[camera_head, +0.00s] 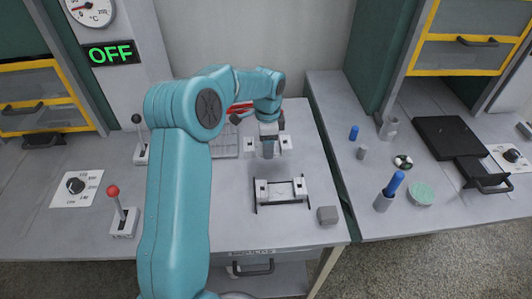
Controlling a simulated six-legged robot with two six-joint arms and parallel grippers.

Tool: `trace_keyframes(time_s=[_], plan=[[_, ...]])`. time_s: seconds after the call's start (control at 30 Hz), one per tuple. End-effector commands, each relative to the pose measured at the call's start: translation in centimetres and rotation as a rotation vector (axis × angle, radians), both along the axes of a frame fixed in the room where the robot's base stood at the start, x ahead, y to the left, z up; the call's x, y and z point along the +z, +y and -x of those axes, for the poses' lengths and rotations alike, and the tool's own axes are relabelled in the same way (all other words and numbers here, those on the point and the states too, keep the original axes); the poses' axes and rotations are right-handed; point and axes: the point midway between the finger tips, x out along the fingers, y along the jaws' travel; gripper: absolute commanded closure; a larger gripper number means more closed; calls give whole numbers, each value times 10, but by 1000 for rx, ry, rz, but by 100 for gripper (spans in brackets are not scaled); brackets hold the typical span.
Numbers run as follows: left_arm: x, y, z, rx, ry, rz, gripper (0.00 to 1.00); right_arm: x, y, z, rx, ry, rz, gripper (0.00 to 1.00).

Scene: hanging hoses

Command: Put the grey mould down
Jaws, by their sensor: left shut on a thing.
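My left arm reaches over the middle table (235,225), and its gripper (268,138) points down near the table's back. It is shut on a small grey piece, seemingly the grey mould (268,150), which hangs below the jaws. I cannot tell whether it touches anything beneath. A fixture (281,192) with two pale blocks on dark rails stands in front of it. My right gripper is not in view.
Two levers, one with a red knob (113,191) and one with a dark knob (137,119), stand on the left. The right bench holds a blue cylinder (354,132), a green disc (421,193) and a black plate (445,138). The middle table's front is mostly clear.

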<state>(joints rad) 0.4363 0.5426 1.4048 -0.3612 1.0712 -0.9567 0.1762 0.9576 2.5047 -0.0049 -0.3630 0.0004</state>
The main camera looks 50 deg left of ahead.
Motion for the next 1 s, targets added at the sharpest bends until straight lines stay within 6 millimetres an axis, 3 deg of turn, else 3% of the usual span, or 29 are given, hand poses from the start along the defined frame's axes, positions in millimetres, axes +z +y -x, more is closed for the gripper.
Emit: trace_keyframes(time_s=[0.4,0.8,0.83,0.9,1.0], plan=[[-48,5,0,2,-1,-2,90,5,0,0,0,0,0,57],[-54,5,0,1,-3,-2,90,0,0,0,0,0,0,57],[-53,4,0,1,-1,-2,29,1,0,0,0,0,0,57],[-53,4,0,1,-1,-1,13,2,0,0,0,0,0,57],[-53,4,0,1,-1,-1,13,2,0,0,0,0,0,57]])
